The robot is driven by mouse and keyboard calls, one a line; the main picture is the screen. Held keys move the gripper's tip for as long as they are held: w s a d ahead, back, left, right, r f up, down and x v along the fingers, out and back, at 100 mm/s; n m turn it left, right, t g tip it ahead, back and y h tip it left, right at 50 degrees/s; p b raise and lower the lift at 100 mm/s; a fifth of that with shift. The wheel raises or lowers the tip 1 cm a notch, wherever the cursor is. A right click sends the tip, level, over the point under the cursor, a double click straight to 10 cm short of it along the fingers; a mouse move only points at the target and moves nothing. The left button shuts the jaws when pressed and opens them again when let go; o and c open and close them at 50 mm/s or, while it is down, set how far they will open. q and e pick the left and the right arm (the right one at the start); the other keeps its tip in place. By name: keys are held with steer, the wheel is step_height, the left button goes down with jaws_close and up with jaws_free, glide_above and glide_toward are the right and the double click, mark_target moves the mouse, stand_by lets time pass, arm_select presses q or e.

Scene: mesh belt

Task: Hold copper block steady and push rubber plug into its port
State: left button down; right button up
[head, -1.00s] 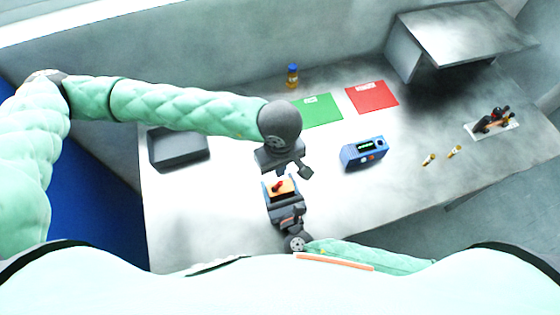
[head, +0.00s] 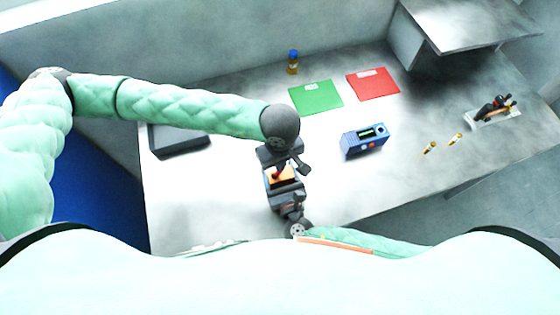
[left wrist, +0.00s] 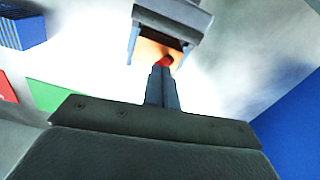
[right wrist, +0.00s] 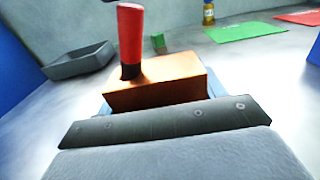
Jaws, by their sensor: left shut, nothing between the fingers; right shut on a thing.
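The copper block (head: 287,180) sits between the fingers of my right gripper (head: 282,184), which is shut on it. In the right wrist view, the block (right wrist: 160,92) is level. The rubber plug (right wrist: 130,38), red with a dark lower part, stands upright at the block's top; how deep it sits is unclear. My left gripper (head: 279,165) is shut and empty, just above the plug. In the left wrist view, its closed fingertips (left wrist: 160,68) point at the red plug top (left wrist: 165,60), touching or nearly so. The left gripper hides part of the block in the head view.
A dark tray (head: 180,143) stands at the left. A blue device (head: 365,140), green mat (head: 316,97), red mat (head: 373,84) and a small bottle (head: 293,62) stand beyond. Small brass pieces (head: 430,147) and a rack (head: 493,115) are at right. Bare table surrounds the grippers.

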arm_select(q)
steer(key=shift+f, duration=0.35)
step_height(320, 180, up, 15)
steer(key=shift+f, duration=0.15)
steer(key=c, duration=1.9)
jaws_free()
steer(key=shift+o, duration=0.7)
steer(key=shift+s, duration=0.1)
steer(key=shift+a+f+n+g, duration=0.1)
steer(key=shift+f+n, duration=1.85)
steer(key=shift+f, duration=1.15)
steer(key=shift+f+n+g, duration=0.1)
steer(key=shift+f+n, duration=1.9)
steer(key=shift+f, duration=1.1)
steer(key=shift+a+f+n+g, duration=0.1)
steer(key=shift+f+n, duration=1.85)
steer(key=shift+f, duration=1.15)
